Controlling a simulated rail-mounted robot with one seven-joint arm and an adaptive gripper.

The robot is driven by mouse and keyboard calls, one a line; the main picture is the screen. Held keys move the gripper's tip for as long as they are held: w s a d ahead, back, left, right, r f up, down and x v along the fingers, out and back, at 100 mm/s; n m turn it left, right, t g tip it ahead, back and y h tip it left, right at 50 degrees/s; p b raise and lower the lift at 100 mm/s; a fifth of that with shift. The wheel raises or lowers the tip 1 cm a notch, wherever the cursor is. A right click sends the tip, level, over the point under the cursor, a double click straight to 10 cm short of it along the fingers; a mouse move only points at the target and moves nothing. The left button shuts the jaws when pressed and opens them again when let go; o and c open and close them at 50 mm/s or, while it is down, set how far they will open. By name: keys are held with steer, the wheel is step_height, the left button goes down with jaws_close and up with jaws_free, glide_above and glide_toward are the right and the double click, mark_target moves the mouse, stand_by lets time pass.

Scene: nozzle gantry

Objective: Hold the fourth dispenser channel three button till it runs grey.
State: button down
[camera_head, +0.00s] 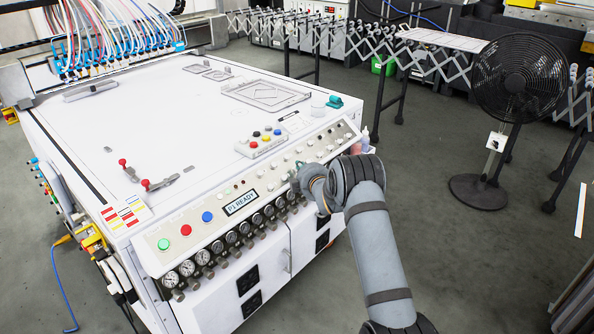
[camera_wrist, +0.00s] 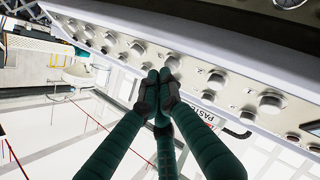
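The white machine's sloping front panel (camera_head: 155,262) carries rows of small pale buttons and knobs. My gripper (camera_head: 296,178) is at the panel, right of the display (camera_head: 241,203), which reads "P1 READY". In the wrist view my gripper (camera_wrist: 160,84) has its dark green fingers drawn together, with nothing seen between them. The tips are at a round pale button (camera_wrist: 172,61) in a row; I cannot tell whether they touch or press it. I cannot read which dispenser or channel it belongs to. My arm and gripper hide part of the panel. No grey run is visible.
Green (camera_head: 164,244), red (camera_head: 186,230) and blue (camera_head: 207,217) buttons are on the panel's left. Several gauges (camera_head: 187,268) line its lower edge. A box of coloured buttons (camera_head: 260,146) is on the flat top. A fan (camera_head: 519,80) stands right; the floor between is clear.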

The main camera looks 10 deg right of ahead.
steer(key=shift+w+a+f+b, duration=0.1)
steer(key=shift+a+f+b, duration=0.1)
steer(key=shift+f+b, duration=0.25)
stand_by(2.4)
steer(key=shift+r, duration=0.15)
stand_by(3.5)
steer(key=shift+s+d+r, duration=0.2)
steer(key=shift+r, duration=0.2)
steer(key=shift+s+d+r, duration=0.2)
steer(key=shift+r, duration=0.15)
steer(key=shift+r, duration=0.1)
steer(key=shift+s+d+r+p, duration=0.25)
steer(key=shift+s+d+r, duration=0.1)
steer(key=shift+r, duration=0.3)
steer(key=shift+s+d+r+p, duration=0.2)
steer(key=shift+s+d+r, duration=0.15)
steer(key=shift+r, duration=0.3)
steer(key=shift+s+d+r+p, duration=0.25)
steer(key=shift+s+r, duration=0.1)
steer(key=shift+r, duration=0.3)
